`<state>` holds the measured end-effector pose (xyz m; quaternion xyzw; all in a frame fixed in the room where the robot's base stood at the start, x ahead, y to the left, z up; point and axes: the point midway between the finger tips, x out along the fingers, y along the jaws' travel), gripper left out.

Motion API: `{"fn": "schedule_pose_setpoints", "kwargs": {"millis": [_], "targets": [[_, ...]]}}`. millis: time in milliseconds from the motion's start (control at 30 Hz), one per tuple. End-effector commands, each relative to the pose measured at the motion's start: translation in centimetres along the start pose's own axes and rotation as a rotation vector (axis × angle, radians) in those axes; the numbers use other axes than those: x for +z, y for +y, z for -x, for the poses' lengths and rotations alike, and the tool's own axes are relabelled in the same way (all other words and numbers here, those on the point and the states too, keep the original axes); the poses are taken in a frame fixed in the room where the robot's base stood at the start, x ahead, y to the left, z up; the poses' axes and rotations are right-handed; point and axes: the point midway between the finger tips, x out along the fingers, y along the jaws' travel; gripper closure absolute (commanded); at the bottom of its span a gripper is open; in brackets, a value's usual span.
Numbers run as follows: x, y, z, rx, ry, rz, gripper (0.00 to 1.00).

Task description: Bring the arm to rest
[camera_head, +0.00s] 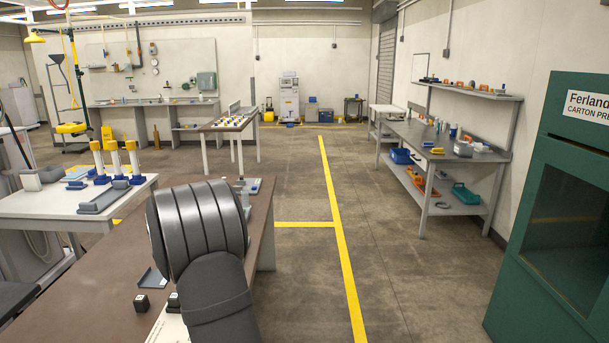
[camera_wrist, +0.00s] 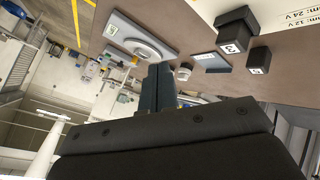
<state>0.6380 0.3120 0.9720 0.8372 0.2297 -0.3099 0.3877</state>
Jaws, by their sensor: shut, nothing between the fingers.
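My gripper (camera_wrist: 159,70) shows in the wrist view, with its two dark fingers together and nothing between them. It is apart from the brown table (camera_wrist: 205,20), whose top appears tilted across the upper part of that view. In the head view, my grey, banded arm stands over the near brown table (camera_head: 100,257). My gripper cannot be made out there; the arm may be hiding it.
Black numbered blocks (camera_wrist: 236,32) (camera_head: 141,302), a small grey tray (camera_wrist: 211,62) (camera_head: 152,278) and a grey plate with a round part (camera_wrist: 143,36) are on the brown table. A white table (camera_head: 60,205) stands left.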

Motion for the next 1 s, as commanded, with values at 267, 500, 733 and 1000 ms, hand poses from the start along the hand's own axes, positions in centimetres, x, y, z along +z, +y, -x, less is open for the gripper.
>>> {"fn": "schedule_pose_setpoints", "kwargs": {"millis": [267, 500, 733, 1000], "targets": [[-0.1, 3.3, -0.9, 0.054, -0.138, -0.201, 1.0], [-0.1, 5.0, -1.1, 0.066, -0.259, -0.368, 1.0], [-0.2, 5.8, -0.8, 0.05, -0.373, -0.521, 1.0], [-0.8, 5.8, 0.0, -0.002, -0.505, -0.68, 1.0]]}}
